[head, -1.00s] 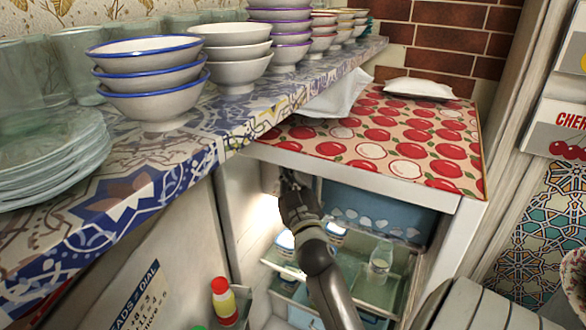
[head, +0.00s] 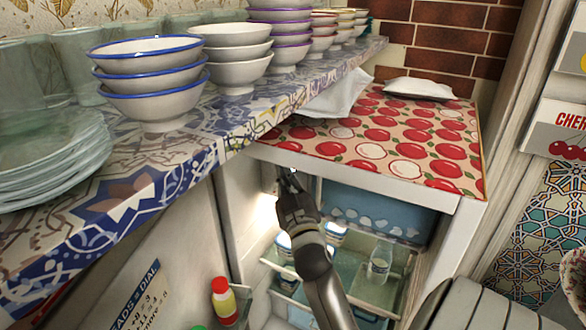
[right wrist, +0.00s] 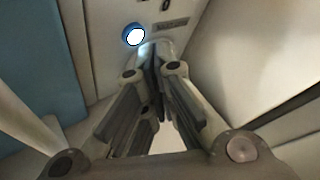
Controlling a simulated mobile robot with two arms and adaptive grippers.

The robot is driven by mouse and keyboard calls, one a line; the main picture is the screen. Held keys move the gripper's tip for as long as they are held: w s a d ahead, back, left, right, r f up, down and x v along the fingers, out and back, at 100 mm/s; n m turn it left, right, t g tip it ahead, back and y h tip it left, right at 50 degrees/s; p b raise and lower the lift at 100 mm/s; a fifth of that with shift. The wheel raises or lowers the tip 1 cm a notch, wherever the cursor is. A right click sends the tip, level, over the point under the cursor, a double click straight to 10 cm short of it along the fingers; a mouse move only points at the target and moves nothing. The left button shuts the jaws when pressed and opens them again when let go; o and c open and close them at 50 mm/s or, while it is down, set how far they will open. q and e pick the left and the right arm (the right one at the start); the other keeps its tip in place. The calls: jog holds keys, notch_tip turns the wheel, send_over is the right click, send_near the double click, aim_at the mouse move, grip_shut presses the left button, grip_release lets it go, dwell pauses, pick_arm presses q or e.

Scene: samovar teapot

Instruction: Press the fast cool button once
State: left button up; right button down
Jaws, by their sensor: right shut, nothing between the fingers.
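A round button (right wrist: 134,35) with a blue ring and a bright white face sits on the fridge's inner panel in the right wrist view. My right gripper (right wrist: 155,52) is shut and empty, its tips close to the panel just below and right of the button. I cannot tell whether they touch the panel. In the head view my right gripper (head: 287,174) reaches into the open fridge (head: 365,184) under its top edge, and the button is hidden there. My left gripper is not in view.
A patterned shelf (head: 190,150) with stacked bowls (head: 150,75) and plates (head: 50,155) stands at left, close above my right arm. Fridge shelves with a glass (head: 379,266) lie below. The open door (head: 175,265) holds a red-capped bottle (head: 223,297).

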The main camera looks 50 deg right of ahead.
jog(key=shift+s+a, duration=0.25)
jog(key=shift+a, duration=0.55)
jog(key=shift+s+a, duration=0.2)
jog(key=shift+a, duration=0.6)
jog(key=shift+s+a, duration=0.25)
jog(key=shift+a, duration=0.55)
